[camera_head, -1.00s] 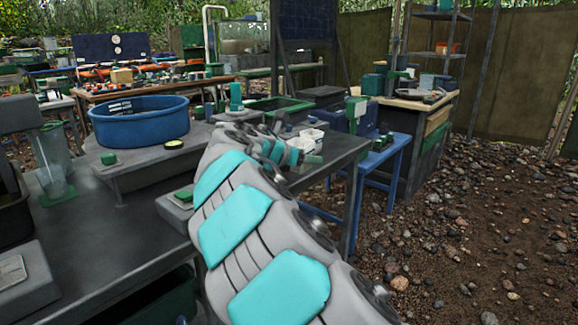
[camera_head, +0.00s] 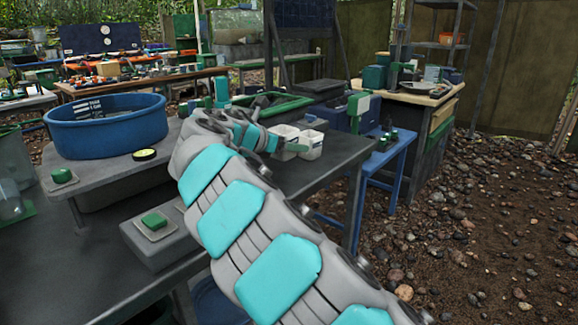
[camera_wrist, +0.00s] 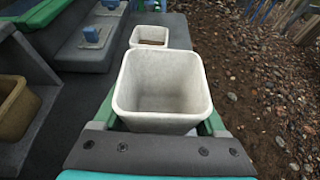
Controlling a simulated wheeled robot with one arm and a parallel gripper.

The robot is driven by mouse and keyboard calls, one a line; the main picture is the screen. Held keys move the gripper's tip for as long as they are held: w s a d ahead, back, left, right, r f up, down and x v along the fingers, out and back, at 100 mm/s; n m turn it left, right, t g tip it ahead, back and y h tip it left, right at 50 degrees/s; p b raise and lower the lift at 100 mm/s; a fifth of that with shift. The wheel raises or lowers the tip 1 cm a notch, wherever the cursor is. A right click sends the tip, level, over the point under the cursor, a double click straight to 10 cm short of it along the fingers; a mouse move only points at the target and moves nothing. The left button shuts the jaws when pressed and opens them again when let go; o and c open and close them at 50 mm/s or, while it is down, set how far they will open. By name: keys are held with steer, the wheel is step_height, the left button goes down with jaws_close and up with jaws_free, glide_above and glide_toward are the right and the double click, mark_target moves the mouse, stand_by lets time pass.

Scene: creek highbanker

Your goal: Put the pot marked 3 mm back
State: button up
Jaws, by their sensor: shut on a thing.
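My gripper (camera_head: 290,147) is shut on a white square pot (camera_wrist: 162,90), with a green finger on either side of it in the wrist view. The pot is upright and looks empty. In the head view the held pot (camera_head: 286,132) is over the dark bench, partly hidden by my gripper. I cannot tell whether it touches the bench top. A second white pot (camera_wrist: 149,37) stands just beyond it, with something brownish inside; it also shows in the head view (camera_head: 311,147). No 3 mm mark is readable on either pot.
The dark bench (camera_head: 333,152) has a free strip right of the pots. A green-rimmed tray (camera_head: 290,105) lies behind them. A blue tub (camera_head: 105,142) stands at left. A grey block with a green button (camera_head: 154,222) is in front. A blue stand (camera_head: 383,160) is beyond the bench.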

mark_target(290, 172)
steer(key=shift+f, duration=2.7)
steer(key=o, duration=1.5)
steer(key=v, duration=1.2)
steer(key=shift+r, duration=0.15)
steer(key=shift+d, duration=0.1)
